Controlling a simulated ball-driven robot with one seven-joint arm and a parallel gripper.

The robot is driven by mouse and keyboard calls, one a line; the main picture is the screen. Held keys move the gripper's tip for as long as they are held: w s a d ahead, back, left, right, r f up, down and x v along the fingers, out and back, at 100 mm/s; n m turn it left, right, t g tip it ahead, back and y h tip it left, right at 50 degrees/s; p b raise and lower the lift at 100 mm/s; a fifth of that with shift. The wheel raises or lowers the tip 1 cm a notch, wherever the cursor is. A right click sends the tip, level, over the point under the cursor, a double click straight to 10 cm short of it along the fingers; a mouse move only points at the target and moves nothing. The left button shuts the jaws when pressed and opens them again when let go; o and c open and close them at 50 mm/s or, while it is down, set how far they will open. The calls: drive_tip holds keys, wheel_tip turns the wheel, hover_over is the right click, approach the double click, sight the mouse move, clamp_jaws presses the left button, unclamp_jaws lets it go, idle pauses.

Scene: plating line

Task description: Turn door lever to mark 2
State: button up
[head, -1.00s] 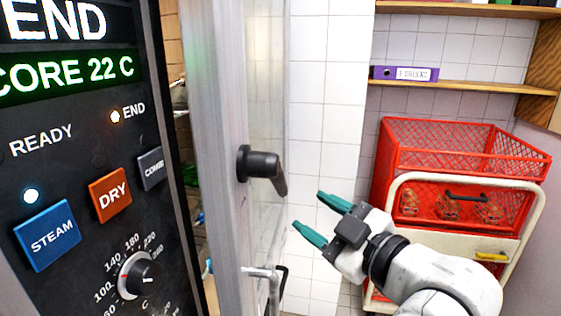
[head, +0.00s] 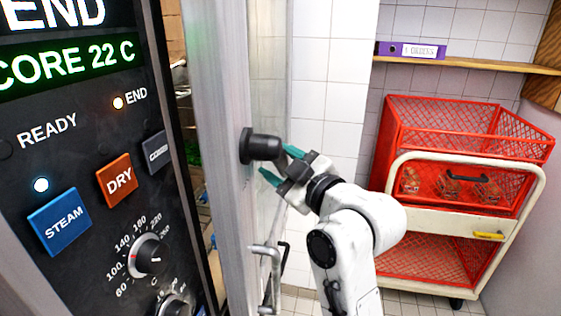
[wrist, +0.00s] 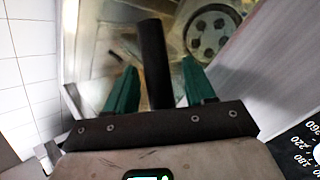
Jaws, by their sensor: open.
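The black door lever (head: 262,147) sticks out from the edge of the door, which stands open beside the control panel. In the wrist view the lever's dark handle (wrist: 154,62) lies between the two green fingers, with a gap on each side. My gripper (head: 279,164) is open, with its fingertips at the lever. Part of the lever's handle is hidden behind the fingers in the head view. The mark 2 cannot be made out in either view.
The control panel (head: 95,150) with its buttons and dials is at the left. A metal handle (head: 268,262) sits lower by the door. A red mesh cart (head: 455,180) stands at the right. A purple binder (head: 411,50) lies on a wall shelf.

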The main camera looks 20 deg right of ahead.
clamp_jaws()
idle(0.5)
